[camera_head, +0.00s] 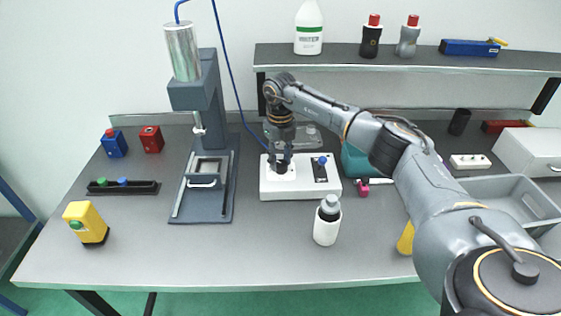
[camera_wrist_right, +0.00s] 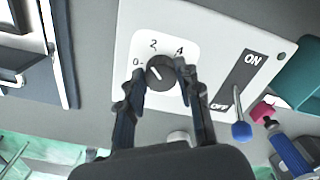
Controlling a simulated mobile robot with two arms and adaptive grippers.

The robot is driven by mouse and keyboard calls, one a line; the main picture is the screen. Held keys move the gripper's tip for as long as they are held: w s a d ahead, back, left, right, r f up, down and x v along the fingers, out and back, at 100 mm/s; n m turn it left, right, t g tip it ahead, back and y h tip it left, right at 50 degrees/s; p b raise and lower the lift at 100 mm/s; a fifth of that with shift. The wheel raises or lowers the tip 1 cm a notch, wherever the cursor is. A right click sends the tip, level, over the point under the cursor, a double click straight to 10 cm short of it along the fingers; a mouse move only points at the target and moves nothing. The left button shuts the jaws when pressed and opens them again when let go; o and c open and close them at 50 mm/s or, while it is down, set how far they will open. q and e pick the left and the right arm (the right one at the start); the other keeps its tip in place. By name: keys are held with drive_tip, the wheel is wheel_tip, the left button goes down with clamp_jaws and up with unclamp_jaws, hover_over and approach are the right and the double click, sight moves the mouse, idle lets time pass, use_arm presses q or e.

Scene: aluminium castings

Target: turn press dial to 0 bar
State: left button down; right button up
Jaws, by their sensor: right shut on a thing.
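The press dial (camera_wrist_right: 162,72) is a dark round knob on a white scale marked 0, 2 and 4, on the white control box (camera_head: 330,187). Its light pointer mark appears to lie on the side between 0 and 2; the exact reading is hard to tell. My right gripper (camera_wrist_right: 161,77) is shut on the dial, one finger on each side of it. In the head view the right gripper (camera_head: 281,166) reaches down onto the box and hides the dial. The grey press (camera_head: 207,82) stands left of the box. My left gripper is not in view.
An ON/OFF lever with a blue knob (camera_wrist_right: 241,131) sits right beside the dial. A white bottle (camera_head: 326,226) stands in front of the box. A blue hose (camera_head: 226,50) runs down behind. A shelf (camera_head: 400,59) with bottles is at the back.

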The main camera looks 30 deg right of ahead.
sight(279, 163)
drive_tip(key=n+b, duration=0.1)
drive_tip(key=n, duration=0.3)
drive_tip(key=shift+f+n, duration=0.1)
drive_tip(key=shift+n, duration=0.2)
drive_tip(key=shift+a+n+b, duration=0.15)
drive_tip(key=shift+n+b, duration=0.3)
drive_tip(key=shift+n, duration=1.55)
drive_tip(key=o, duration=1.1)
drive_tip(key=shift+o, duration=0.2)
drive_tip(key=shift+r, duration=0.35)
wheel_tip(279, 163, up, 11)
drive_tip(key=shift+r, duration=0.2)
